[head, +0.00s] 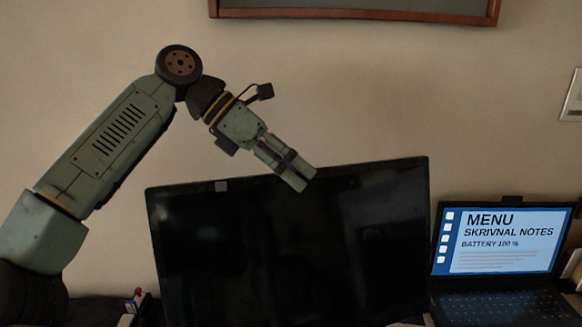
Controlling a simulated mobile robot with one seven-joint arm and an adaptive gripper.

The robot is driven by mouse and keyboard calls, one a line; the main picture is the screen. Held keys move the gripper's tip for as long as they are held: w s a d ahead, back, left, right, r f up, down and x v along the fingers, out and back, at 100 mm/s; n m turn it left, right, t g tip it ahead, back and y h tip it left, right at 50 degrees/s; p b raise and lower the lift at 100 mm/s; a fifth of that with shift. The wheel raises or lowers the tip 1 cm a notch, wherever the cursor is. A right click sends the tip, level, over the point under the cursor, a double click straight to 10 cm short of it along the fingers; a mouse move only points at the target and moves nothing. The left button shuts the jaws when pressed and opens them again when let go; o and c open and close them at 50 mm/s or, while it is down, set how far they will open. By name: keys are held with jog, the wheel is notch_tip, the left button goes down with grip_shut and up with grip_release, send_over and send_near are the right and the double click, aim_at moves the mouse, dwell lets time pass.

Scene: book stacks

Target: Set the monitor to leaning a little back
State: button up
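The monitor (290,255) is a wide black screen with a thin dark frame, standing in front of the wall and dark. Its top edge slopes up to the right in the picture; how far it leans back is hard to judge from this side. My gripper (305,180) comes down from the upper left, and its fingertips overlap the monitor's top edge near the middle. The two fingers lie close together with no clear gap and nothing seen between them. Whether they touch the monitor cannot be told. The monitor's stand is out of view.
An open laptop (500,240) with a lit blue menu screen stands close to the monitor's right side. Small items (137,301) stand at its lower left. A framed board (355,12) and a switch plate (573,95) are on the wall.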

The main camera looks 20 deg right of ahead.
jog(key=shift+c, duration=0.4)
grip_shut()
dwell(0.5)
